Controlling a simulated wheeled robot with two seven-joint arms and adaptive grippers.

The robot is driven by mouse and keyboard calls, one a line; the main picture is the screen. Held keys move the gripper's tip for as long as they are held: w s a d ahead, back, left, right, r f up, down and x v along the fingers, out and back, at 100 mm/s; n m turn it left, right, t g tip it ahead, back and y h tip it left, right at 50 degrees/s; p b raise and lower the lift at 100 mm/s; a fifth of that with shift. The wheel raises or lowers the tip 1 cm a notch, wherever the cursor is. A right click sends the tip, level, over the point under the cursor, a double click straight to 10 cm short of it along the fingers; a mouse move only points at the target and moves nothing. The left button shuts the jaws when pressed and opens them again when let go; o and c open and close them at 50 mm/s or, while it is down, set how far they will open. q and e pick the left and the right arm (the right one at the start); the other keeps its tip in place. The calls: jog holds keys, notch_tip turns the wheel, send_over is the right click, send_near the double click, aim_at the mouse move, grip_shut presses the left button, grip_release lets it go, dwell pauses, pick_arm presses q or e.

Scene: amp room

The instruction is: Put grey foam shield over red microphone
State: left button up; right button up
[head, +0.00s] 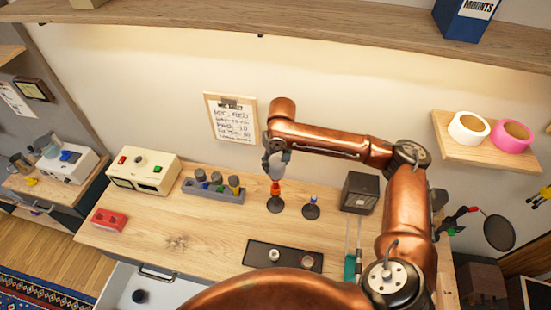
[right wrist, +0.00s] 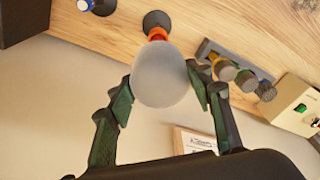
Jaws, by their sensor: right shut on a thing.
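The grey foam shield (head: 277,167) is held by my right gripper (head: 273,150) directly above the red microphone (head: 275,187), which stands upright on a dark round base. In the right wrist view the rounded grey shield (right wrist: 162,76) sits between the two fingers of the right gripper (right wrist: 160,92), which is shut on it. The orange-red microphone (right wrist: 157,35) shows just beyond the shield's lower end; its top is hidden, so I cannot tell whether the shield touches or encloses it. My left gripper is out of view.
A blue-topped microphone (head: 312,201) stands close on the right. A grey rack (head: 212,195) with several capped pieces is on the left, near a cream control box (head: 144,171). A dark tray (head: 256,258) lies in front. A black box (head: 360,191) stands further right.

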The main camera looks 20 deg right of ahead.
jog(key=shift+s+a+f, duration=0.1)
jog(key=shift+s+f, duration=0.2)
jog(key=shift+f, duration=0.15)
jog(key=shift+w+f, duration=0.6)
jog(key=shift+f, duration=0.35)
jog(key=shift+s, duration=0.4)
jog(key=shift+w+f, duration=0.2)
jog(key=shift+w, duration=0.05)
jog(key=o, duration=0.4)
jog(key=shift+s+r, duration=0.1)
jog(key=shift+s, duration=0.05)
jog(key=o, duration=0.4)
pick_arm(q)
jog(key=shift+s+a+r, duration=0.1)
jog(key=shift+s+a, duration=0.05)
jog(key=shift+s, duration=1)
pick_arm(e)
jog(key=shift+o, duration=0.2)
